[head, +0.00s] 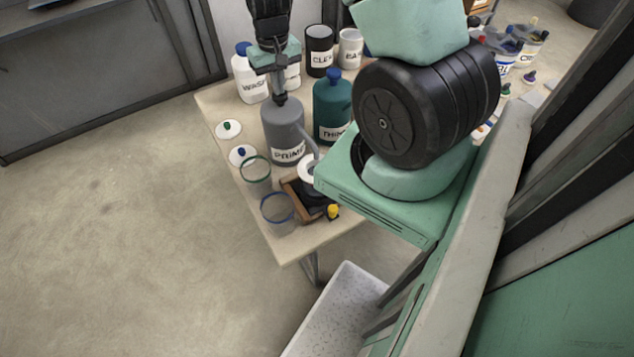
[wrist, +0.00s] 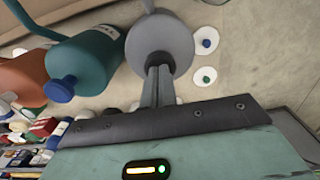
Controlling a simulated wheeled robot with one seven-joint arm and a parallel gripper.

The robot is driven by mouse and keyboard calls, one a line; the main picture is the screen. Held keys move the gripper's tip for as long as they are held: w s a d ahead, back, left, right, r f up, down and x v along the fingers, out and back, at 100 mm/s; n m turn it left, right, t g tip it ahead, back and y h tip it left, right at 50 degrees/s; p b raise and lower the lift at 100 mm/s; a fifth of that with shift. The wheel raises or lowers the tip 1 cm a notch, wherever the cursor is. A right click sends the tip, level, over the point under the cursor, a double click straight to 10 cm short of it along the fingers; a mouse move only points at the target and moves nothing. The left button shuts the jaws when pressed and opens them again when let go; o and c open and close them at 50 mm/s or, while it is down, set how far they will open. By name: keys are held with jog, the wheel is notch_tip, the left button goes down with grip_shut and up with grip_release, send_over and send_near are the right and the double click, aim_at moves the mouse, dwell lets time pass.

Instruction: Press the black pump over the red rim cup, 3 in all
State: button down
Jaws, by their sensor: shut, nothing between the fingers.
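My gripper (head: 281,99) points down with its fingers together, directly over the top of the grey bottle (head: 284,132), whose label reads like "PRIME". In the wrist view the fingertips (wrist: 157,72) overlap the top of this grey bottle (wrist: 172,38); I cannot tell whether they touch it. A grey spout-like piece (head: 307,138) comes off its right side. A cup with a green rim (head: 256,181) and one with a blue rim (head: 277,221) stand near the table's front. I see no red rim cup.
A teal bottle (head: 332,108) with a blue cap stands right of the grey bottle. White discs with green (head: 228,130) and blue (head: 243,155) knobs lie at left. A wooden box (head: 296,197) is at the front. Open floor lies left of the table (head: 221,104).

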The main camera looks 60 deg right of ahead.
jog(key=shift+f+b, duration=0.3)
jog(key=shift+f, duration=0.25)
jog(key=shift+r, duration=0.2)
jog(key=shift+r+p, duration=1.35)
jog(key=shift+r, duration=0.15)
jog(key=shift+r, duration=0.1)
notch_tip(320, 180, up, 6)
jog(key=p, duration=0.4)
jog(key=shift+p, duration=0.35)
